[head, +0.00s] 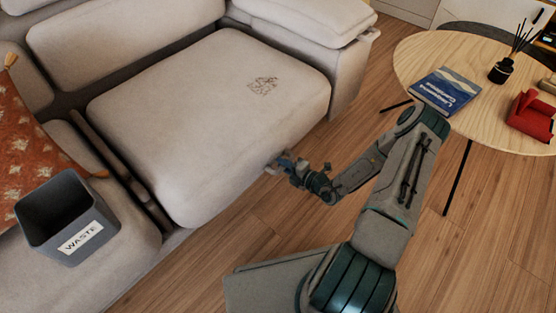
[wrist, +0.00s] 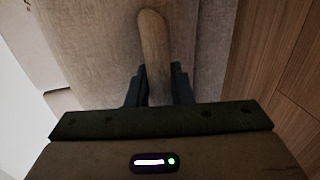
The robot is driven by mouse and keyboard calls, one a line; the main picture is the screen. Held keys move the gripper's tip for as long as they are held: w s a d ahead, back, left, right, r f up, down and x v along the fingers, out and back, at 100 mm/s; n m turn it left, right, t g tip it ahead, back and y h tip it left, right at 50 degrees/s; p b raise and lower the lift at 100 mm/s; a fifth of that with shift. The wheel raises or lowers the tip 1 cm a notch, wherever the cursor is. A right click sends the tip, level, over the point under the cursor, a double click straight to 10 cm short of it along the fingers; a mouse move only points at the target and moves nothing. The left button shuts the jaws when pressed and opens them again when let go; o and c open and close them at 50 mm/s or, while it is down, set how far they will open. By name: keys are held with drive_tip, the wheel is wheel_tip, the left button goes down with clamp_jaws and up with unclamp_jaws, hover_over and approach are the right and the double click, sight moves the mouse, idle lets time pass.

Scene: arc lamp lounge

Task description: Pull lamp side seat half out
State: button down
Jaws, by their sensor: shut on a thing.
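The sofa seat (head: 210,105) is a pale beige cushion with a small dark line drawing on its right part. My gripper (head: 276,166) is at the middle of the seat's front edge, low down. In the wrist view my gripper (wrist: 158,84) is shut on a tan, rounded pull handle (wrist: 153,40), with one dark finger on each side. The beige fabric of the seat front (wrist: 95,45) lies behind the handle. The handle itself is mostly hidden by the gripper in the head view. No lamp is in view.
A grey waste bin (head: 70,215) stands on the left seat, near an orange patterned cloth (head: 30,140). A round wooden table (head: 420,60) at right holds a blue book (head: 445,90), a reed diffuser (head: 502,70) and a red object (head: 532,115). Wooden floor (head: 490,240) lies clear in front.

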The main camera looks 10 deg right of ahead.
drive_tip(key=f+p+v, duration=0.1)
drive_tip(key=v, duration=0.6)
drive_tip(key=shift+s+d+f, duration=0.2)
drive_tip(key=shift+s+f, duration=0.05)
drive_tip(key=c, duration=1.3)
unclamp_jaws()
drive_tip(key=p+v, duration=0.4)
drive_tip(key=v, duration=0.9)
drive_tip(key=shift+s+d+r, duration=0.1)
drive_tip(key=shift+s+d, duration=0.05)
drive_tip(key=shift+s, duration=0.2)
drive_tip(key=shift+r, duration=0.1)
